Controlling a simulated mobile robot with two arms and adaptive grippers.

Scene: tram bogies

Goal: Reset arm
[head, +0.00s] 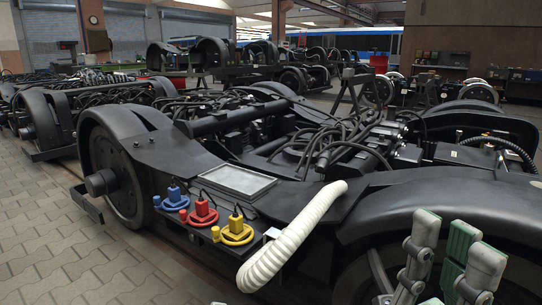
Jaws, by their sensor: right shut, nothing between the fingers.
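My right gripper (457,240) is at the lower right corner of the head view, with grey and green fingers pointing up. It is shut with nothing between its fingers. It shows in front of the black wheel cover of the near bogie (170,150); I cannot tell the gap between them. My left gripper is not in view.
Blue (174,199), red (202,212) and yellow (236,231) plugs sit on the near bogie's side. A white corrugated hose (290,240) bulges out beside them. A flat tray (236,181) lies on the frame. Paved floor (50,240) is clear at left.

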